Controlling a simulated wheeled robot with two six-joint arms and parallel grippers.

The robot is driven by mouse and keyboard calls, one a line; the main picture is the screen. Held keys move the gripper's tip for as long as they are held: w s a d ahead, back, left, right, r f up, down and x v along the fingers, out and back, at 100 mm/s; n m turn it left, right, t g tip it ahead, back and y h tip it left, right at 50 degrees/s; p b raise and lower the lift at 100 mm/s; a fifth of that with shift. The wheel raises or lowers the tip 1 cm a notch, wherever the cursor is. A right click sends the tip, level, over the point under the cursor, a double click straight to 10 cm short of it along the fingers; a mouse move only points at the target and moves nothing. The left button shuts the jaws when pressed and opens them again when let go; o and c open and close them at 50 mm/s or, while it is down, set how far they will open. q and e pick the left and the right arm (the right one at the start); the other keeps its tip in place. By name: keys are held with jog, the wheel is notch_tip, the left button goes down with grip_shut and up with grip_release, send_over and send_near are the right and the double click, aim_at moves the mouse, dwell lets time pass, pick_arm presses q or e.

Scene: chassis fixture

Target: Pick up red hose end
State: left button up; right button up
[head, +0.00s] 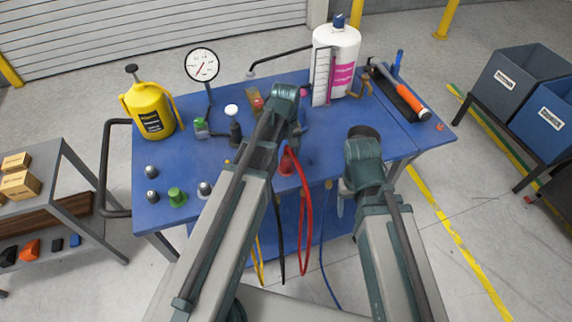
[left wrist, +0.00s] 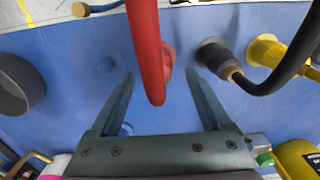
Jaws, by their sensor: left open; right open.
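The red hose (head: 304,220) hangs in a loop over the front edge of the blue bench (head: 165,205). Its upper end is by a red fitting on the bench, partly behind my left arm. In the left wrist view, the red hose (left wrist: 146,40) comes down between the two fingers of my left gripper (left wrist: 160,74). The fingers are spread, with a gap on both sides of the hose. In the head view, my left gripper (head: 286,105) is over the bench and its fingertips are hidden. My right gripper (head: 363,165) is over the bench's front right; its fingers are hidden.
Black (left wrist: 262,86) and yellow (left wrist: 268,50) hose ends sit beside the red one. A dark round cup (head: 366,131) is by my right gripper.

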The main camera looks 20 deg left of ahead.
aim_at(286, 162)
pick_arm(q)
notch_tip(286, 162, down, 5)
jog(key=b, duration=0.5)
jog(key=shift+w+f, duration=0.1)
jog(key=shift+f, duration=0.05)
grip_shut()
